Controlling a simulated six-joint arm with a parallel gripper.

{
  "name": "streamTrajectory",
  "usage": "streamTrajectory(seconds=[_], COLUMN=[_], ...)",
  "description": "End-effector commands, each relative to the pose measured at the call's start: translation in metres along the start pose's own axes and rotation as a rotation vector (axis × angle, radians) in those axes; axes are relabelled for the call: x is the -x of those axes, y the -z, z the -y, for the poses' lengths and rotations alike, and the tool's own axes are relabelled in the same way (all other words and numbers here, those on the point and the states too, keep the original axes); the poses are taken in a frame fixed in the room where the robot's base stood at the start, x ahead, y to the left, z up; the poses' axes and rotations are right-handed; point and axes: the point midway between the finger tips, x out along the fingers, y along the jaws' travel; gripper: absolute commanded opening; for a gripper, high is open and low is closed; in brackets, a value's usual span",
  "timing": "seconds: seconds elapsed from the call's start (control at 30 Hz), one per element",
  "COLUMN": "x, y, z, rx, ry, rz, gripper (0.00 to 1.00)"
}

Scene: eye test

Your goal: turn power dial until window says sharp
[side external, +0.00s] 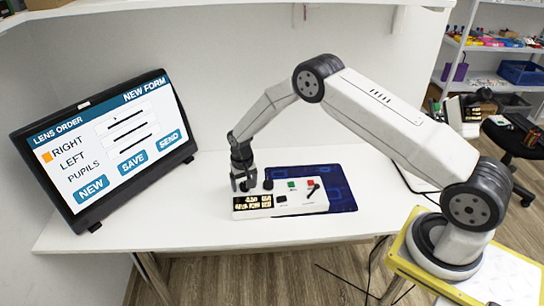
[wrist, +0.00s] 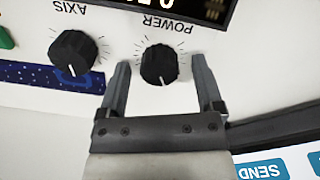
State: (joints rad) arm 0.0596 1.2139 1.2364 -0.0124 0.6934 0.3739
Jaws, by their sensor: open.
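The power dial (wrist: 160,66) is a black ridged knob with a white pointer line, under the upside-down word POWER in the wrist view. My gripper (wrist: 160,62) is open, with one finger on each side of the dial and a gap showing at each side. In the side view my gripper (side external: 243,185) points down over the left back of the white control box (side external: 292,208). The dark window (wrist: 205,7) is cut off at the top of the wrist view, showing only parts of lit characters. It shows in the side view (side external: 253,202) too, its text too small to read.
A similar axis dial (wrist: 73,55) stands close beside the power dial. The box also has a green button (side external: 291,184), a red button (side external: 310,182) and a black lever (side external: 314,190). A blue mat (side external: 345,190) lies behind; a lens-order monitor (side external: 105,145) stands left.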

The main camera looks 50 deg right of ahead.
Motion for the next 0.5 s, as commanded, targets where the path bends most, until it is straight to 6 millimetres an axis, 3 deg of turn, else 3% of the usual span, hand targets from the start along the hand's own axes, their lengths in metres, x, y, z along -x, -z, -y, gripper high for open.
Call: streamTrajectory(seconds=[0.1,0.37,0.5], x=[0.0001,0.0002,0.0002], y=[0.0,-0.0001,-0.0002], z=[0.0,0.0,0.0001], rx=[0.0,0.0,0.005], ry=[0.0,0.0,0.0], rz=[0.0,0.0,0.001], gripper=[0.82,0.0,0.0])
